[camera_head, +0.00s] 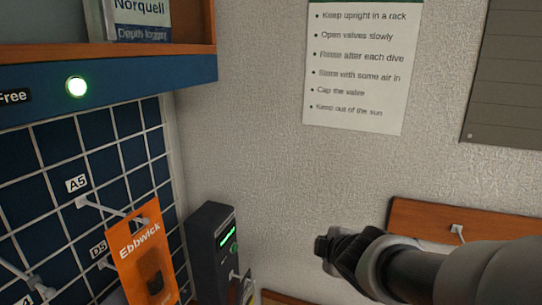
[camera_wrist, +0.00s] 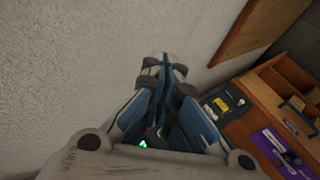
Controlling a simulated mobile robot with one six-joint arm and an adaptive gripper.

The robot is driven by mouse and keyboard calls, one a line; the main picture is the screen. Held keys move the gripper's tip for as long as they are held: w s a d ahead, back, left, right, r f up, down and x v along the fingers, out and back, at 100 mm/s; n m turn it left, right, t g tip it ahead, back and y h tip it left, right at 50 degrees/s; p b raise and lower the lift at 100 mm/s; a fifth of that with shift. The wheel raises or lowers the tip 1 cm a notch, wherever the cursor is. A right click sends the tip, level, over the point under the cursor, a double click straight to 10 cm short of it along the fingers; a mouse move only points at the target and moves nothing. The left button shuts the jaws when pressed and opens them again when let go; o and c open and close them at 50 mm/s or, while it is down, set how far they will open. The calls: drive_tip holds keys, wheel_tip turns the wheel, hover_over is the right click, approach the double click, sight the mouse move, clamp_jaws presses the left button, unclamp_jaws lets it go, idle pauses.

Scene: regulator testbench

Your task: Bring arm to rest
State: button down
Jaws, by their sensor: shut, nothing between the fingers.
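My gripper (camera_wrist: 165,66) shows in the wrist view with its blue and grey fingers drawn together at the tips. Nothing is held between them. It points along a pale textured wall (camera_wrist: 70,60), apart from the things at the right. In the head view my arm reaches in from the lower right, and its dark end is in front of the wall (camera_head: 270,150). The finger state cannot be made out in the head view.
At left in the head view, an orange Ebbwick packet (camera_head: 140,245) hangs on a blue grid panel (camera_head: 60,160). A dark box with a green light (camera_head: 212,250) stands beside it. A wooden board (camera_head: 420,215) lies behind my arm. A wooden unit (camera_wrist: 265,115) holds several items.

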drive_tip(key=s+d+m+g+h, duration=0.1)
drive_tip(key=s+d+m+g, duration=0.15)
drive_tip(key=s+m, duration=0.4)
drive_tip(key=s+d+m+g+h, duration=0.1)
drive_tip(key=s+d+m, duration=0.25)
drive_tip(key=s, duration=0.65)
drive_tip(key=s+a+f+m+g, duration=0.1)
drive_tip(key=s+a+m, duration=0.1)
drive_tip(key=s, duration=0.4)
drive_tip(key=s+a+f+m+g+y, duration=0.1)
drive_tip(key=s+a+m, duration=0.1)
drive_tip(key=s+m, duration=0.2)
drive_tip(key=shift+s+f, duration=0.15)
drive_tip(key=shift+s, duration=0.85)
drive_tip(key=shift+w+g, duration=0.1)
drive_tip(key=shift+g, duration=0.15)
